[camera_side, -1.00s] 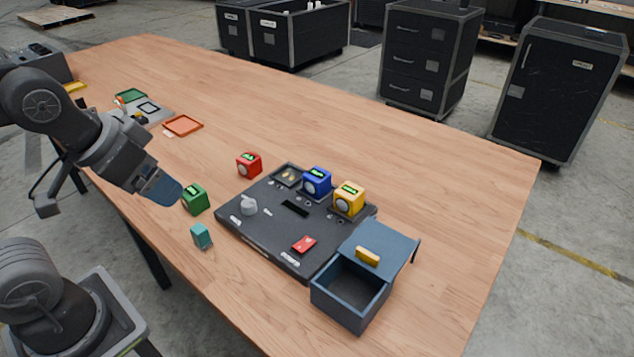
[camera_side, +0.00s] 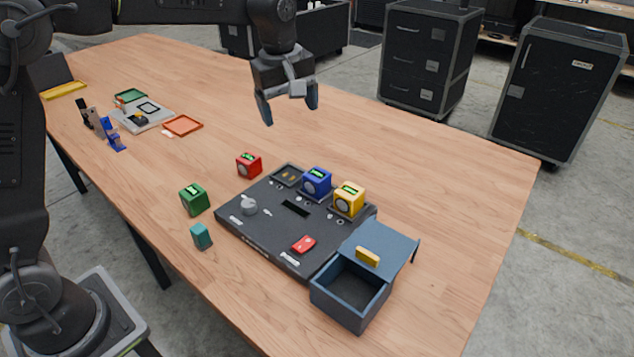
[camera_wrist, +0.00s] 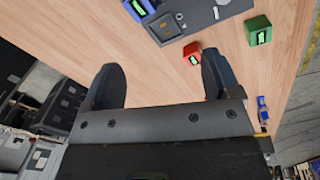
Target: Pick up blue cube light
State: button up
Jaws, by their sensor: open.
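The blue cube light (camera_side: 317,182) sits at the back edge of the black panel (camera_side: 262,225), between an empty-looking recess and the yellow cube light (camera_side: 349,199). In the wrist view the blue cube light (camera_wrist: 139,9) shows at the top edge, partly cut off. My gripper (camera_side: 290,112) is open and empty, high above the table behind the panel, its fingers pointing down. In the wrist view my gripper's fingers (camera_wrist: 160,80) are spread apart with bare table between them.
A red cube light (camera_side: 249,165) and a green cube light (camera_side: 194,199) stand left of the panel, with a teal block (camera_side: 201,236) nearby. A blue-grey drawer box (camera_side: 350,294) stands open at the front right. Trays (camera_side: 183,125) lie at the left. The table's back right is clear.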

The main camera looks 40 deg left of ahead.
aim_at(317, 173)
jog(key=w+f+n, duration=0.1)
jog(key=w+f, duration=0.1)
jog(key=f, duration=0.3)
jog(key=w+f+n+g, duration=0.1)
jog(key=w+f+n, duration=0.1)
jog(key=f, duration=0.3)
jog(key=w+d+f+n, duration=0.1)
jog(key=w+f, duration=0.2)
jog(key=f, duration=0.2)
jog(key=shift+w+f+n, duration=0.15)
jog(key=shift+f+n, duration=0.15)
jog(key=shift+s+d+f, duration=0.1)
jog(key=shift+s+f, duration=0.1)
jog(key=shift+f, duration=1.15)
jog(key=shift+s+d+f, duration=0.1)
jog(key=shift+s+f, duration=0.1)
jog(key=shift+f, duration=1.15)
jog(key=shift+r, duration=0.1)
jog(key=c, duration=1.2)
